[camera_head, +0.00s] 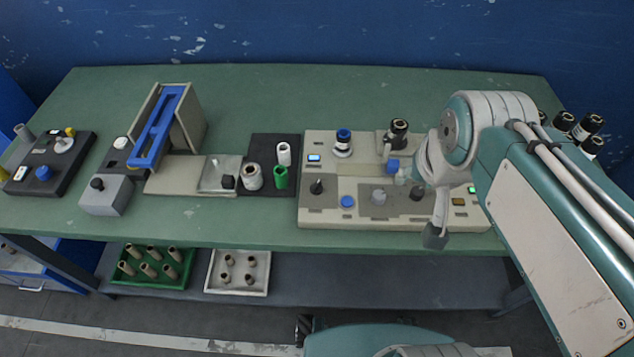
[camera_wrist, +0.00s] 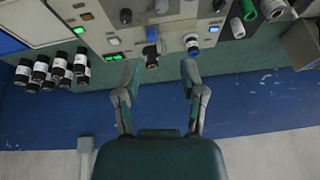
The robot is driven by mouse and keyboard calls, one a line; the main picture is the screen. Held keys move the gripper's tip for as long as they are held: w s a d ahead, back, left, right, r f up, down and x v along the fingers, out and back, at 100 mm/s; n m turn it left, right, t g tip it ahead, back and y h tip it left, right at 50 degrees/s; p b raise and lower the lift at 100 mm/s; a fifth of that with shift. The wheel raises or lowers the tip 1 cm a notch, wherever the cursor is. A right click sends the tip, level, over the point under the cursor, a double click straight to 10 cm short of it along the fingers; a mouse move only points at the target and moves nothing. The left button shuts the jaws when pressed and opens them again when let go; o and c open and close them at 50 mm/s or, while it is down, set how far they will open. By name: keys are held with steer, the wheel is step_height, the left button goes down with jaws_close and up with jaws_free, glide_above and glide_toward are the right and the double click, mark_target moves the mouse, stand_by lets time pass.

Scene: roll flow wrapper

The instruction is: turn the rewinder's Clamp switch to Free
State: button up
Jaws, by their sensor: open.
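The rewinder is a beige panel (camera_head: 328,212) on the green bench, with knobs, buttons and spindles. Labels are too small to read, so I cannot tell which is the Clamp switch. My gripper (camera_wrist: 159,72) is open and empty, its fingers spread on either side of a black-topped spindle (camera_wrist: 151,60) in the wrist view; contact is not clear. My arm hides part of the panel's right side in the head view.
A blue-topped roll (camera_head: 343,140) and a blue block (camera_head: 393,165) rise from the panel. White and green rolls (camera_head: 281,177) stand left of it. Black rolls (camera_head: 588,127) stand at the right back. Bare bench (camera_head: 260,95) lies behind the machines.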

steer(key=w+a+f+m+g, duration=0.2)
steer(key=w+a+f, duration=0.2)
steer(key=w+a, duration=0.45)
steer(key=m+g, duration=0.3)
glide_above(316, 183)
step_height(316, 183, down, 10)
step_height(316, 183, down, 10)
steer(key=shift+f, duration=0.1)
jaws_close()
